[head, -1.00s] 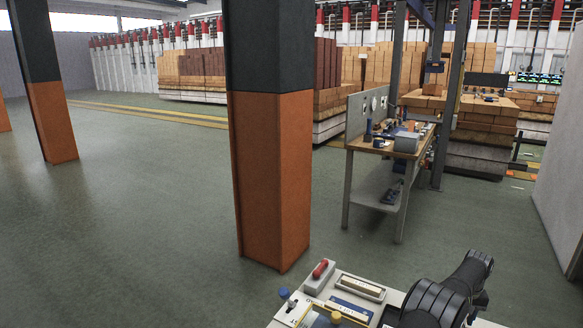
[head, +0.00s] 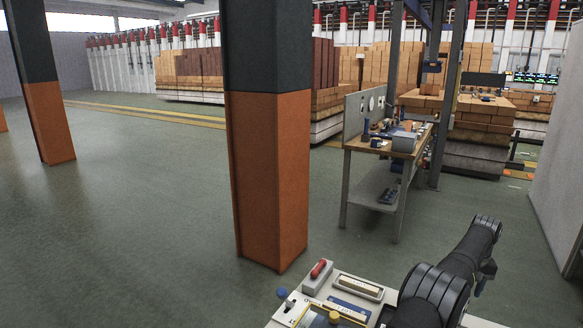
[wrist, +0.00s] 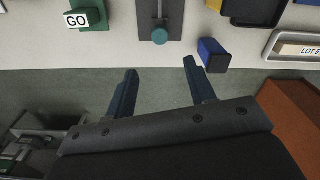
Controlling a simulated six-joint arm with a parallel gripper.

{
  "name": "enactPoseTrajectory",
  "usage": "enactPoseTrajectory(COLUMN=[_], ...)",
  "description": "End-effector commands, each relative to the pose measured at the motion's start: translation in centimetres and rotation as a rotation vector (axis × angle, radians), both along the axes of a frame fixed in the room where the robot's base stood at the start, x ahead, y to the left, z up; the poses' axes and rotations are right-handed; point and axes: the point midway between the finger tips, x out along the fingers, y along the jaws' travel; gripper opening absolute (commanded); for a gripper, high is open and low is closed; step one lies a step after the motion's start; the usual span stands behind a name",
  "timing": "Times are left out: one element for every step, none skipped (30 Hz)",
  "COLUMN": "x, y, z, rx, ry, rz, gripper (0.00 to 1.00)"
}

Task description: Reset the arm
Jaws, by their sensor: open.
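My gripper (wrist: 160,66) shows in the wrist view with its two dark blue fingers apart and nothing between them. The fingers point toward the edge of a pale worktop (wrist: 112,54), with floor below them. My black arm (head: 455,275) rises at the lower right of the head view. The gripper cannot be made out clearly there.
An orange and black pillar (head: 270,170) and a workbench (head: 372,150) stand beyond.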

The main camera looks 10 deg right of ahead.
Motion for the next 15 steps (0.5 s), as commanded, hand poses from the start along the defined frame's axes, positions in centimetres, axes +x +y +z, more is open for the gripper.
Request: enactPoseTrajectory(x=[0.1,0.0,0.1,0.0,0.1,0.0,0.1,0.1,0.0,0.0,0.0,0.0,0.0,0.0,0.0], y=[-0.1,-0.1,-0.1,-0.1,-0.1,-0.1,-0.1,0.0,0.0,0.1,0.1,0.1,0.1,0.1,0.1], z=[1.2,1.8,2.5,3.1,3.7,4.5,5.1,5.7,6.4,5.0,4.3,3.5,2.9,2.3,1.5], rx=[-0.005,-0.004,-0.005,-0.004,-0.005,-0.004,-0.005,-0.004,-0.005,0.003,0.004,0.004,0.003,0.003,0.002], ry=[-0.002,-0.002,-0.002,-0.002,-0.003,-0.002,-0.003,-0.002,-0.003,0.002,0.002,0.002,0.002,0.002,0.001], rz=[0.000,0.000,0.000,0.000,0.000,0.000,0.000,0.000,0.000,0.000,0.000,0.000,0.000,0.000,0.000], gripper=[0.50,0.50,0.50,0.50,0.50,0.50,0.50,0.50,0.50,0.50,0.50,0.50,0.50,0.50,0.50])
